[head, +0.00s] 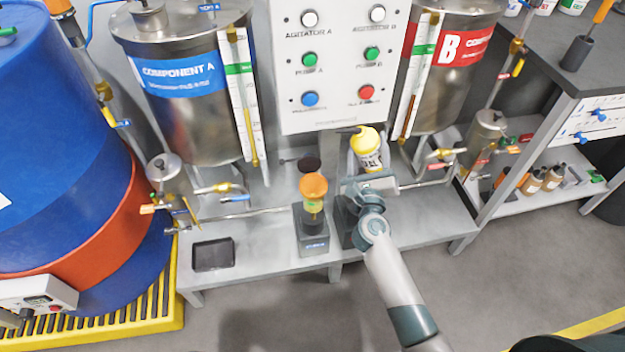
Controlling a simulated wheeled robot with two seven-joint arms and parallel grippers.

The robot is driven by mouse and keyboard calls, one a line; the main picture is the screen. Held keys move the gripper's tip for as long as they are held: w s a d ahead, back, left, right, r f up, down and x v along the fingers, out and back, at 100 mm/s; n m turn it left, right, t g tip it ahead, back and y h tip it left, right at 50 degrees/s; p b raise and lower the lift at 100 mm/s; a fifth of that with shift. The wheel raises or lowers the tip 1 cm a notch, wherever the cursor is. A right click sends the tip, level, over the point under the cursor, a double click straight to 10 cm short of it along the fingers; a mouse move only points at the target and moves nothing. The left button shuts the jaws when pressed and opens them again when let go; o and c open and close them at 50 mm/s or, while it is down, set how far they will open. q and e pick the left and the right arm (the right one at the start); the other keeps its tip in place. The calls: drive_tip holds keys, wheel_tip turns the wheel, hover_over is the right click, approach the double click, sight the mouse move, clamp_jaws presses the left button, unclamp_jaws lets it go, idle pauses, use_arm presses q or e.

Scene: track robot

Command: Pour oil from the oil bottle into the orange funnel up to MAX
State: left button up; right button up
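The orange funnel (313,186) stands upright on a small unit with a yellowish clear section and a grey base on the steel bench. The oil bottle (367,152), white with a yellow top and a dark label, is to the right of the funnel and slightly behind it. A thin dark spout seems to point left from its top. My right gripper (370,183) is at the bottle's lower end, which it partly hides. Its fingers are too small and covered to show whether they grip the bottle. The MAX mark cannot be read. My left gripper is out of view.
A round dark cap-like piece (309,164) is behind the funnel. A black tray (213,254) lies at the bench's left. The control panel (340,65) and tanks A (185,110) and B (440,90) rise behind. Bare bench (265,235) lies between tray and funnel unit.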

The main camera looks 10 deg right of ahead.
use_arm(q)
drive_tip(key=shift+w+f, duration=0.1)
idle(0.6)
use_arm(e)
drive_tip(key=shift+r+m, duration=0.1)
drive_tip(key=shift+m, duration=0.3)
drive_tip(key=shift+d+m+p, duration=0.2)
drive_tip(key=shift+m+p, duration=0.1)
drive_tip(key=shift+p, duration=0.15)
wheel_tip(320, 180, down, 2)
drive_tip(key=shift+d+f+m+g, duration=0.15)
drive_tip(key=shift+m+g, duration=0.25)
drive_tip(key=shift+m, duration=0.6)
drive_tip(key=shift+r, duration=0.35)
drive_tip(key=shift+r+m+p, duration=0.25)
drive_tip(key=shift+m+p, duration=0.35)
drive_tip(key=shift+p, duration=0.25)
use_arm(q)
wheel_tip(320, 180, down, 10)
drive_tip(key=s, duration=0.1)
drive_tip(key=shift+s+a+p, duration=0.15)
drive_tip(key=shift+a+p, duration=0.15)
drive_tip(key=shift+p, duration=0.1)
use_arm(e)
drive_tip(key=shift+d+m, duration=0.1)
drive_tip(key=shift+m, duration=0.3)
drive_tip(key=shift+r, duration=0.2)
